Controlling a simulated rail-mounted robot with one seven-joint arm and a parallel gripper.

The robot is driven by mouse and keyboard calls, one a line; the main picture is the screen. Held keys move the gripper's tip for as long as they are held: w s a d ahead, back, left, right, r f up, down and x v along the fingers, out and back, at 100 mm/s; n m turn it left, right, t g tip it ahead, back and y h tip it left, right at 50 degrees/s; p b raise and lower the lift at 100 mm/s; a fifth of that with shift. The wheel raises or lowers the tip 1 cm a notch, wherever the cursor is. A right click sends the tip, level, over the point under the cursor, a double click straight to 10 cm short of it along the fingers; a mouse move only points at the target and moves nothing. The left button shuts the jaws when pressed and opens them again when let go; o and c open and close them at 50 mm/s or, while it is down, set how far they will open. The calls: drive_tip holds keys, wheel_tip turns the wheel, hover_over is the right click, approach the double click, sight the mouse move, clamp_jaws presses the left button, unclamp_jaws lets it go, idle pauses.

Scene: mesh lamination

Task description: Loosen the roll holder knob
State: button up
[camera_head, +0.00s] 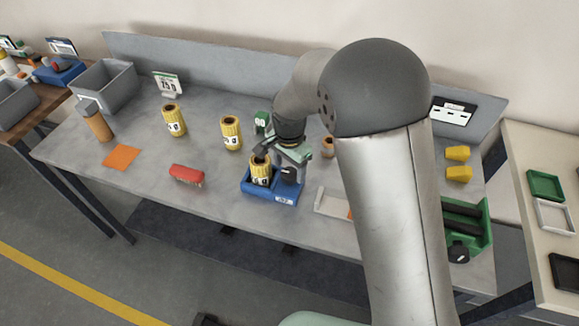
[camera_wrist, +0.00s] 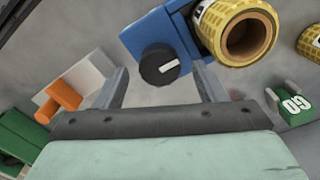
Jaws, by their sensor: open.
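The blue roll holder (camera_head: 256,188) stands on the table with a yellow mesh roll (camera_head: 260,170) upright in it. Its black knob (camera_head: 289,173) is on the right part of the holder; in the wrist view the knob (camera_wrist: 158,65) is round with a white mark. The holder (camera_wrist: 155,30) and roll (camera_wrist: 235,52) also show there. My gripper (camera_wrist: 161,72) is open and empty, its fingers on either side of the knob in the picture. I cannot tell whether they touch it. In the head view my gripper (camera_head: 291,153) is just above the holder.
Yellow rolls (camera_head: 231,136) (camera_head: 173,121) stand to the left, with a red brush (camera_head: 186,175) in front. A white tray (camera_head: 331,201) lies right of the holder. A green unit with black rollers (camera_head: 463,215) is at the right. The green GO block (camera_wrist: 293,103) is near.

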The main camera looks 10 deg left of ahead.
drive_tip(key=shift+f, duration=0.6)
drive_tip(key=c, duration=1)
drive_tip(key=shift+o, duration=0.2)
